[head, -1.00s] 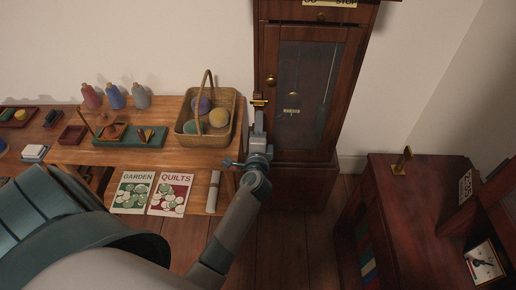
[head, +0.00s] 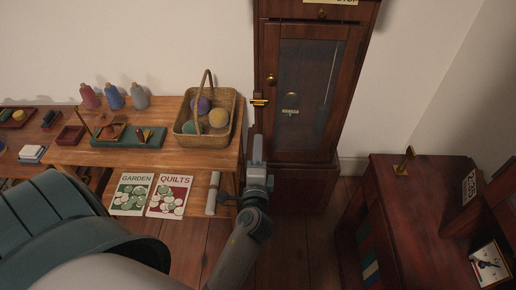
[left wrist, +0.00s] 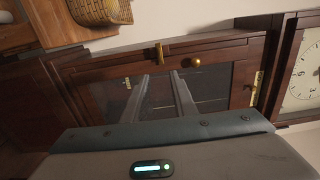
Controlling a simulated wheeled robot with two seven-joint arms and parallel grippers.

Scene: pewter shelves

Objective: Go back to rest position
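My left gripper (head: 257,150) is in front of the lower part of the tall wooden clock case (head: 268,120), below its brass latch (head: 259,100). In the left wrist view the two fingers of my left gripper (left wrist: 161,80) stand apart with nothing between them. The glazed door (head: 304,85) of the case appears closed, with a pendulum behind the glass. In the left wrist view the latch (left wrist: 159,53) and a round brass knob (left wrist: 196,62) show beyond the fingers. My right gripper is not in either view.
A dark desk (head: 425,220) stands at the right. Floor shows between them.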

